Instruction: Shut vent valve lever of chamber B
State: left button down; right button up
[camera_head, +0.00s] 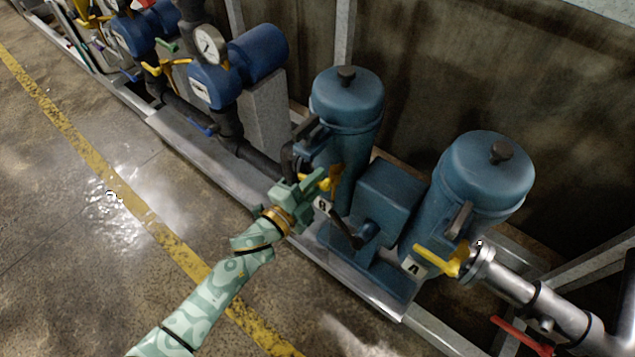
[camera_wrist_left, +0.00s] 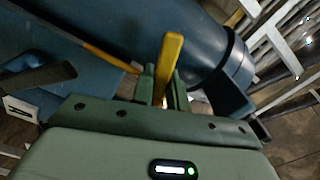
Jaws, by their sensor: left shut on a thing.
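Chamber B (camera_head: 346,100) is the left blue cylinder with a black knob on its lid. A plate marked B (camera_head: 323,204) is at its base. My left gripper (camera_head: 312,184) reaches in from the lower left to the front of this chamber. It is shut on a yellow lever (camera_head: 326,184), which shows upright between the two fingers in the left wrist view (camera_wrist_left: 171,60). The gripper hides part of the lever and its pivot in the head view. A thinner orange-yellow bar (camera_wrist_left: 108,57) lies behind to the left in the wrist view. My right gripper is not in view.
Chamber A (camera_head: 484,175) stands to the right, with its own yellow lever (camera_head: 440,259) and a plate marked A (camera_head: 413,267). A dark crank handle (camera_head: 345,229) is close to my gripper. A red lever (camera_head: 520,336) is at lower right. The floor at left is open.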

pick_arm(q)
jog(key=shift+a+r+m, duration=0.1)
jog(key=shift+r+m, duration=0.05)
jog(key=shift+m, duration=1.05)
jog(key=shift+r+m, duration=0.15)
jog(key=shift+m, duration=0.55)
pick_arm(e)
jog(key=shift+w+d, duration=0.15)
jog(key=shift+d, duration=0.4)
pick_arm(q)
jog(key=shift+m, duration=0.3)
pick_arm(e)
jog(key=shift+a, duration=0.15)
pick_arm(q)
jog(key=c, duration=1.4)
grip_release()
jog(key=shift+r, duration=0.1)
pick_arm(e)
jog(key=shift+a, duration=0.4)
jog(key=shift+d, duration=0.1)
